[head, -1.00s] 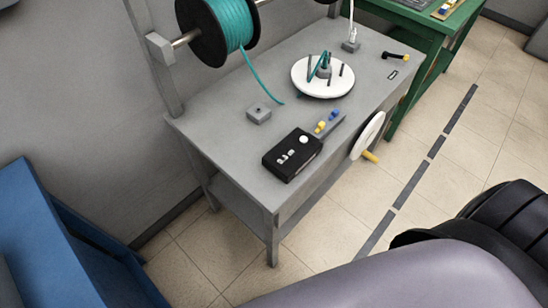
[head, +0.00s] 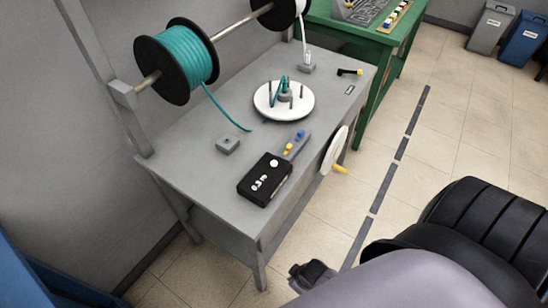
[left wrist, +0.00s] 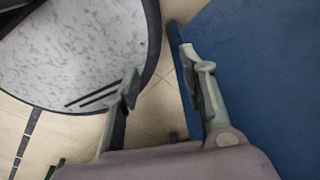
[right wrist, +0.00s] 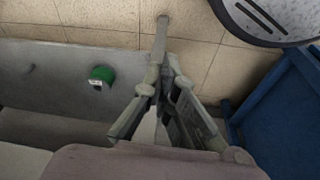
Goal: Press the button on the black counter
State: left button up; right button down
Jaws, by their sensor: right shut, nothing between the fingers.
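The black counter (head: 265,180) is a small black box near the front edge of the grey table, with white digits on its top. A round white button (head: 274,163) sits at its far end. In the head view, a dark grey part of my arm (head: 312,275) shows low beside the table, apart from the counter. My right gripper (right wrist: 163,85) has its fingers together and empty in the right wrist view. My left gripper (left wrist: 160,65) has its fingers apart with nothing between them. The counter is not visible in either wrist view.
The grey table (head: 195,165) also carries a white winding disc (head: 268,104), a small grey block (head: 228,144) and a black-handled piece (head: 350,72). A teal spool (head: 185,62) hangs above. A white handwheel (head: 334,150) sticks out at the side.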

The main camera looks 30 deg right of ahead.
jog(key=w+a+r+n+p, duration=0.1)
jog(key=w+r, duration=0.2)
jog(key=r, duration=0.6)
jog(key=w+a+r+n+t+y+p, duration=0.1)
jog(key=w+a+r, duration=0.1)
jog(key=r, duration=0.6)
jog(key=w+a+r+n+t+y, duration=0.1)
jog(key=w+r, duration=0.4)
jog(key=r, duration=0.4)
jog(key=shift+a+r+n+p, duration=0.15)
jog(key=shift+r+n+p, duration=0.15)
jog(key=shift+n+p, duration=0.1)
jog(key=w+n, duration=0.1)
jog(key=w+r+n, duration=0.1)
jog(key=w+r+y, duration=0.1)
jog(key=shift+w+n+t, duration=0.35)
jog(key=shift+n+t, duration=0.05)
jog(key=w+r+n, duration=0.1)
jog(key=w+d+r+n, duration=0.1)
jog(key=w, duration=0.1)
jog(key=w+d+r+n+y, duration=0.1)
jog(key=shift+w+d, duration=0.2)
jog(key=shift+w, duration=0.05)
jog(key=w+d+r+n+t, duration=0.2)
jog(key=w+d+r+n, duration=0.1)
jog(key=w+d+r, duration=0.5)
jog(key=d+r+p, duration=0.1)
jog(key=d, duration=0.2)
jog(key=shift+r+y, duration=0.2)
jog(key=shift+y, duration=0.2)
